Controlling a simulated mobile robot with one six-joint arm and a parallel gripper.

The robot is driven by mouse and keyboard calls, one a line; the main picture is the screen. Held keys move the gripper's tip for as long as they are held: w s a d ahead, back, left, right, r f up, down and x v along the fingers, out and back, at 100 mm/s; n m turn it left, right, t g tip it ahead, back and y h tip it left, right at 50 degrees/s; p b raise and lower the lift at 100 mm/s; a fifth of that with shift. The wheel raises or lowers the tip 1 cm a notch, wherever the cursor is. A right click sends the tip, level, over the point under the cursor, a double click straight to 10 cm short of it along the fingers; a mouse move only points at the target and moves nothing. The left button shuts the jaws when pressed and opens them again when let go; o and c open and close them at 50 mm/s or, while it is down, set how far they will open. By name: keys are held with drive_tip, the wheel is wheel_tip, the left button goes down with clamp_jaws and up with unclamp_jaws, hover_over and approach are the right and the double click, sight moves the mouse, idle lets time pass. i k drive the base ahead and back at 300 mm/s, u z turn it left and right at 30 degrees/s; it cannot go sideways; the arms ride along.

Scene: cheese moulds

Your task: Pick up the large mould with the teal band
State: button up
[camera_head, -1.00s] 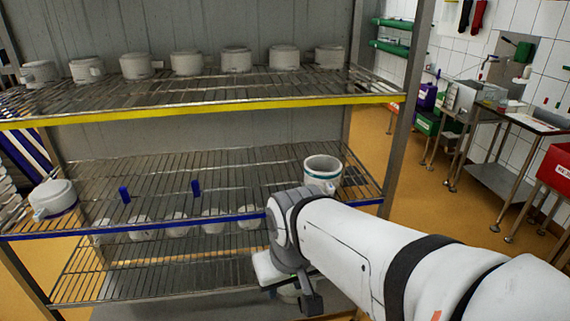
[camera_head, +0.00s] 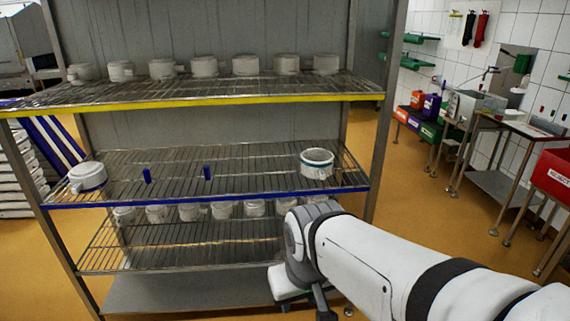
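The large white mould with a teal band (camera_head: 317,164) stands upright on the right part of the middle wire shelf (camera_head: 240,164), the one with the blue front edge. Its open top shows. My arm comes in from the lower right, with its wrist in front of and below the mould, apart from it in the picture. My gripper (camera_head: 322,314) is only partly in view at the bottom, largely hidden by the wrist, and its fingers cannot be made out.
A white mould with a blue band (camera_head: 87,177) stands at the left of the same shelf, with blue markers (camera_head: 147,175) between. Several white moulds line the yellow-edged upper shelf (camera_head: 190,99) and the lower shelf. A steel post (camera_head: 383,110) bounds the right side.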

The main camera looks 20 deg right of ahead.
sight(316, 163)
drive_tip(key=u, duration=0.15)
drive_tip(key=i, duration=0.9)
drive_tip(key=z, duration=0.05)
